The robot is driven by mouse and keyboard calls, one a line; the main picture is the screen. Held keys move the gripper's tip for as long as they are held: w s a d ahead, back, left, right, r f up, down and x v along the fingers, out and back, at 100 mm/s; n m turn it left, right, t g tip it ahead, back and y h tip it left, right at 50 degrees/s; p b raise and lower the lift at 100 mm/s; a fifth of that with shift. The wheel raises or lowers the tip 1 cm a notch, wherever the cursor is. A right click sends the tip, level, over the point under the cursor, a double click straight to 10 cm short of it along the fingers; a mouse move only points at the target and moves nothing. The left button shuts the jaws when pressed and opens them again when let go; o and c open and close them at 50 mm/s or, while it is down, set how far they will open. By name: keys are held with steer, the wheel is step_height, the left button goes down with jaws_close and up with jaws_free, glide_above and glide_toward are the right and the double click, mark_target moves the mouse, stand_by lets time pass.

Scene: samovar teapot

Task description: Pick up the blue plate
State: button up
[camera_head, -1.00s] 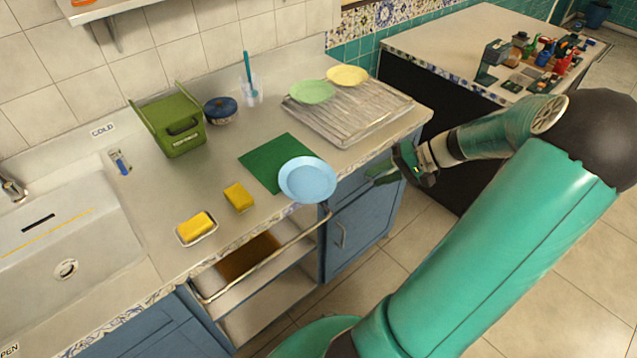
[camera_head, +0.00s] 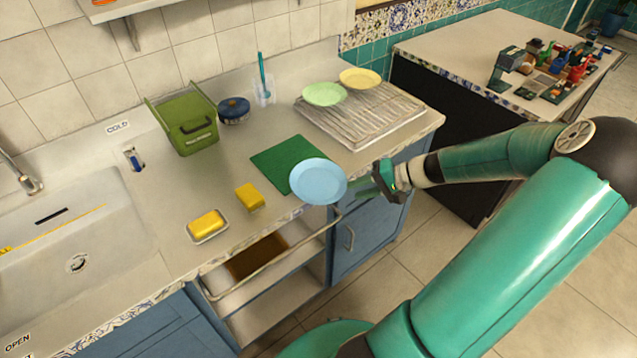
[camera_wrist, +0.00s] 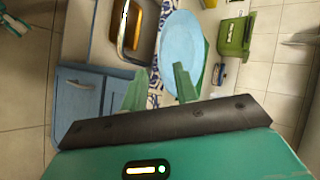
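The blue plate (camera_head: 318,182) lies at the counter's front edge, partly over the green mat (camera_head: 285,158) and sticking out past the edge. My gripper (camera_head: 364,186) is just right of the plate in the head view, with its fingers pointing at the plate's rim. In the wrist view the plate (camera_wrist: 182,52) is ahead of the fingers, and my gripper (camera_wrist: 160,88) is open with the two green fingers apart. The right finger overlaps the plate's near rim in that view. I cannot tell whether it touches.
A drying rack (camera_head: 375,125) bears a green plate (camera_head: 324,94) and a yellow plate (camera_head: 360,79). Yellow sponges (camera_head: 250,197), a green box (camera_head: 187,125) and a blue pot (camera_head: 234,110) stand on the counter. A towel rail (camera_head: 275,258) juts out below the plate.

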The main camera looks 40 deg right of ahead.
mark_target(343, 193)
steer(key=x, duration=0.3)
steer(key=shift+w+a+f, duration=0.15)
steer(key=shift+w, duration=0.05)
steer(key=shift+c, duration=0.4)
jaws_close()
